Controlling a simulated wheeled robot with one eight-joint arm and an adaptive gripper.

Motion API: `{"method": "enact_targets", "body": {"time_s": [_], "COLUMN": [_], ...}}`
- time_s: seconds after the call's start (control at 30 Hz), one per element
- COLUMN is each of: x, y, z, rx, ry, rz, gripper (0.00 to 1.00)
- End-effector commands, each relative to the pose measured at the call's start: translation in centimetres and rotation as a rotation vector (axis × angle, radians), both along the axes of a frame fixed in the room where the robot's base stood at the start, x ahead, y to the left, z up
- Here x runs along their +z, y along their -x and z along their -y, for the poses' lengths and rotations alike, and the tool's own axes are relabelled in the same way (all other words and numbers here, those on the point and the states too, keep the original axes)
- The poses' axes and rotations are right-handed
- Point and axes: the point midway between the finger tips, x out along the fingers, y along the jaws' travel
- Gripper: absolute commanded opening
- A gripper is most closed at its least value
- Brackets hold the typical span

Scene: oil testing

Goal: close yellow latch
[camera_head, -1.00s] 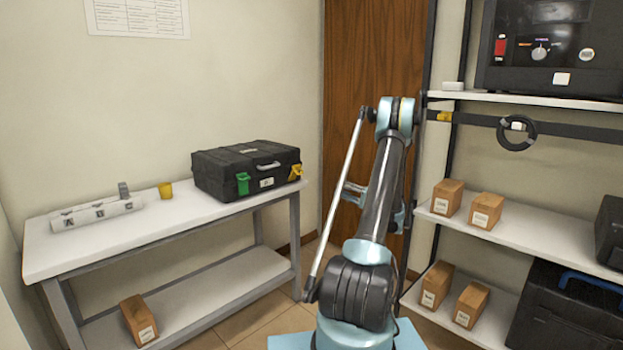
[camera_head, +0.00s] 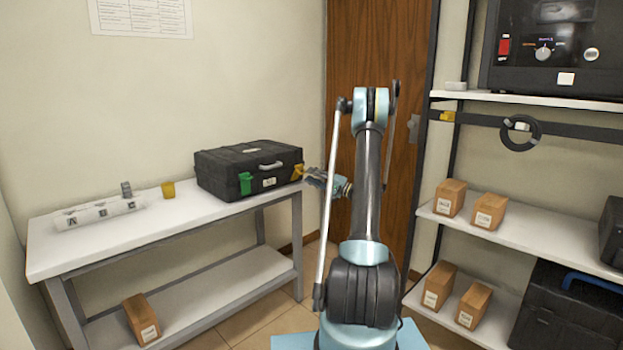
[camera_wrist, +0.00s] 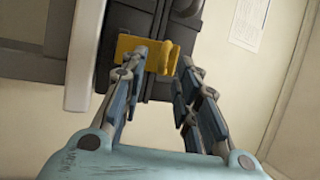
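A black case (camera_head: 225,177) with a grey handle stands on the white table. It carries a green latch (camera_head: 244,183) at its front left and the yellow latch (camera_head: 297,172) at its front right corner. My gripper (camera_head: 310,178) is right beside the yellow latch. In the wrist view the yellow latch (camera_wrist: 150,55) lies ahead of my gripper (camera_wrist: 163,62), between or just beyond the fingertips. The fingers are apart. Whether either fingertip touches the latch cannot be told. The case (camera_wrist: 170,15) fills the upper middle of the wrist view.
The white table (camera_head: 70,256) also holds a labelled white roll (camera_head: 98,214), a yellow cup (camera_head: 168,189) and a small grey item (camera_head: 126,189). A shelf rack (camera_head: 470,231) with several brown boxes stands at right. A wooden door (camera_head: 375,60) is behind my arm.

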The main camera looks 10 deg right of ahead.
Motion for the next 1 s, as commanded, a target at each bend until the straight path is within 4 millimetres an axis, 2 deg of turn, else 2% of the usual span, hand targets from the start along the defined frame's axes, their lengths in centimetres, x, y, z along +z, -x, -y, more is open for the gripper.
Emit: {"method": "enact_targets", "body": {"time_s": [0.2,0.5,0.53,0.63,0.67,0.8,0.83,1.0], "x": [0.4,0.4,0.4,0.4,0.4,0.4,0.4,0.4], "y": [-0.8,-0.9,-0.9,-0.9,-0.9,-0.9,-0.9,-0.9], "z": [-1.3,-1.5,-1.5,-1.5,-1.5,-1.5,-0.1,-1.0], "rx": [0.001,0.0,0.0,0.0,0.0,0.0,-0.006,-0.004], "ry": [0.0,0.0,0.0,0.0,0.0,0.001,0.001,0.004], "rz": [0.0,0.0,0.0,0.0,0.0,-0.001,-0.001,-0.005], "gripper": [0.29,0.29,0.27,0.04,0.0,0.0,0.0,0.0]}}
